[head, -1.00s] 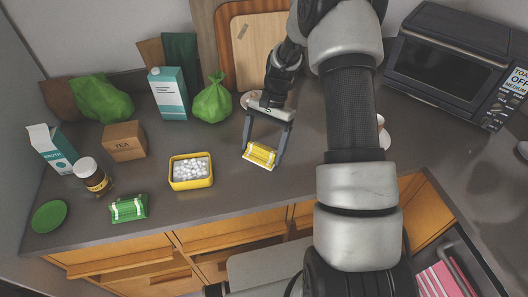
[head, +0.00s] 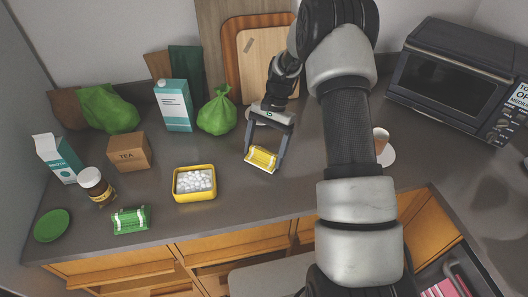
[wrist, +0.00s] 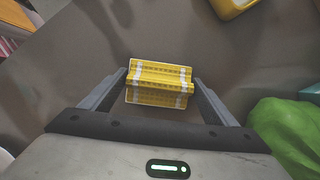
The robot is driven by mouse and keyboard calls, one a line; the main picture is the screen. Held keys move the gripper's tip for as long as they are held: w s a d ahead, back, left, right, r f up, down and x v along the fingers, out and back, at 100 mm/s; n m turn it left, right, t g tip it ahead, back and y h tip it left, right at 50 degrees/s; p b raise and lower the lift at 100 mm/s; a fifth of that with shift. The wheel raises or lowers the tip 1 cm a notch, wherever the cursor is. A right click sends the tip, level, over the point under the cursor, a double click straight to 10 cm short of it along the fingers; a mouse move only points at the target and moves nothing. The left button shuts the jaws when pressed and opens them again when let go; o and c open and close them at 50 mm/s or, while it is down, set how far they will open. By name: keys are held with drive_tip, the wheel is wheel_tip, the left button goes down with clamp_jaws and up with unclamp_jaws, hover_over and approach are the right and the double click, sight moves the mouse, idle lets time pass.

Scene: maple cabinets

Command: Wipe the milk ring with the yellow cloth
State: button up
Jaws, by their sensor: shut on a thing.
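The yellow cloth (head: 262,159) is a folded bundle with white bands near its ends. My gripper (head: 263,157) is shut on it, one finger at each end, over the grey counter. In the wrist view the cloth (wrist: 160,82) shows between my two fingers (wrist: 160,88). I cannot tell whether the cloth touches the counter. I cannot make out the milk ring in either view; it may be hidden by the cloth or my arm.
A yellow tub (head: 195,197) of white pieces stands left of the cloth. A green bag (head: 217,117) and a carton (head: 174,106) stand behind. A cup (head: 380,140) on a saucer (head: 387,158) is right of my arm. Drawers stand open below the front edge.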

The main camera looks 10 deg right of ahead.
drive_tip(key=shift+r+p, duration=1.55)
drive_tip(key=shift+r, duration=1.3)
drive_tip(key=shift+r, duration=0.1)
drive_tip(key=shift+r+p, duration=1)
drive_tip(key=shift+r, duration=0.5)
drive_tip(key=shift+f, duration=0.15)
